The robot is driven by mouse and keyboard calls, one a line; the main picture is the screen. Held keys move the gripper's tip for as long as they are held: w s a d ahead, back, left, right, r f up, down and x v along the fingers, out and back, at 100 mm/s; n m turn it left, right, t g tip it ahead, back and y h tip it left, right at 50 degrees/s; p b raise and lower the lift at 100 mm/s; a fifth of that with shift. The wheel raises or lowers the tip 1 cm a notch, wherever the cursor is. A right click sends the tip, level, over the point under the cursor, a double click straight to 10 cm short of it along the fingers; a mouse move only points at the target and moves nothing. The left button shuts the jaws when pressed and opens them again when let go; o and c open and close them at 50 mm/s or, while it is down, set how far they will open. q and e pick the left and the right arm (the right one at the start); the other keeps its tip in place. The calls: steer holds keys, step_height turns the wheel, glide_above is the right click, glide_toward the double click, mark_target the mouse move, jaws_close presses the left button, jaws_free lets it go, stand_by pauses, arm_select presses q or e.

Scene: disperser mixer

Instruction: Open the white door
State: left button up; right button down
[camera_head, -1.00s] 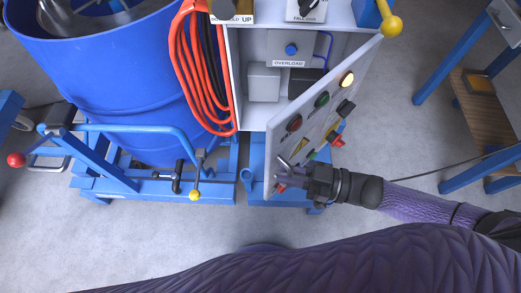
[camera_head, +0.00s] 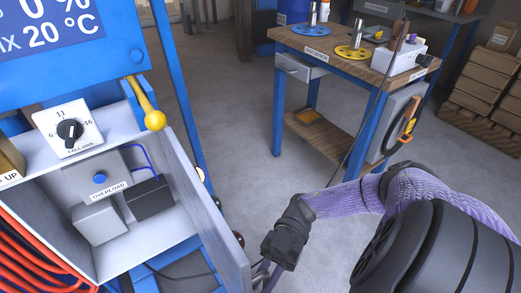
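The white door (camera_head: 208,222) of the control cabinet stands swung open and is seen nearly edge-on in the head view. Its inner face is toward the cabinet, and a few buttons peek out along its outer side. The cabinet interior (camera_head: 125,232) shows, with grey and black boxes and an overload unit. My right gripper (camera_head: 262,279) is at the door's outer side near its lower free end, by the bottom of the picture. Its fingertips are partly cut off, so contact and opening are unclear. My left gripper is not in view.
A yellow ball-ended lever (camera_head: 154,118) hangs above the door. A dial (camera_head: 70,130) is on the cabinet top. Orange hoses (camera_head: 35,265) hang at the lower left. A wooden workbench (camera_head: 340,55) stands behind, with clear floor (camera_head: 240,130) between it and the door.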

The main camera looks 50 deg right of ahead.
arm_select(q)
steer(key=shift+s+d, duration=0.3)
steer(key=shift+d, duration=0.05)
arm_select(e)
steer(key=shift+s+d, duration=0.15)
steer(key=shift+d, duration=0.35)
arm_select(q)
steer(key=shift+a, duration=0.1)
arm_select(e)
steer(key=c, duration=1)
jaws_free()
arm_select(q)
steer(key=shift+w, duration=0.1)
arm_select(e)
steer(key=shift+o, duration=0.2)
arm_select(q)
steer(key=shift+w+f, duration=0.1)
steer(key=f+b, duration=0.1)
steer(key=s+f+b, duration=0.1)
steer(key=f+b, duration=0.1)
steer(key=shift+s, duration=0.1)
arm_select(e)
steer(key=w+d, duration=0.2)
steer(key=d, duration=0.7)
steer(key=shift+d, duration=0.4)
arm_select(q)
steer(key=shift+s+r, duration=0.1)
